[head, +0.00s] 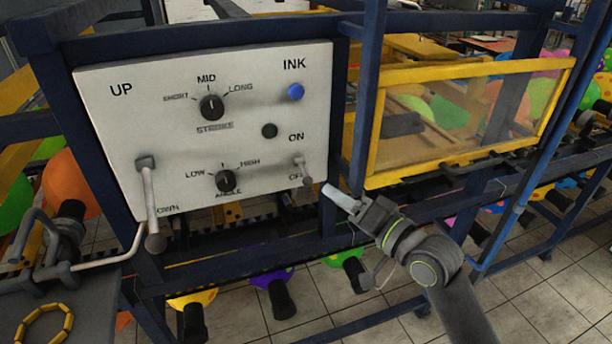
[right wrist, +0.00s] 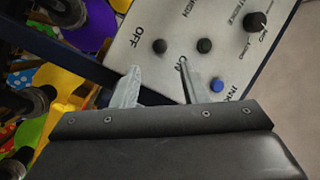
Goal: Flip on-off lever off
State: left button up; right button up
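The on-off lever (head: 303,168) is a small grey lever on the right side of a white control panel (head: 240,100), between the words ON and OFF. It slants down toward OFF and partly covers that word. In the right wrist view a dark round end between OFF and ON appears to be the lever (right wrist: 160,46). My right gripper (head: 328,192) is just right of and below the lever, apart from it. In the right wrist view its two fingers (right wrist: 158,86) are spread with nothing between them. My left gripper is not seen.
The panel also bears a blue INK button (head: 296,92), a dark round button (head: 269,130), two knobs and a large UP/DOWN lever (head: 150,200). Blue frame bars surround it. A yellow-framed window (head: 460,110) stands to the right. Balloons hang below.

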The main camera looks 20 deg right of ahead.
aim_at(306, 175)
jog(key=p+x, duration=0.1)
jog(key=x, duration=0.8)
jog(key=shift+w+a, duration=0.15)
jog(key=shift+w, duration=0.15)
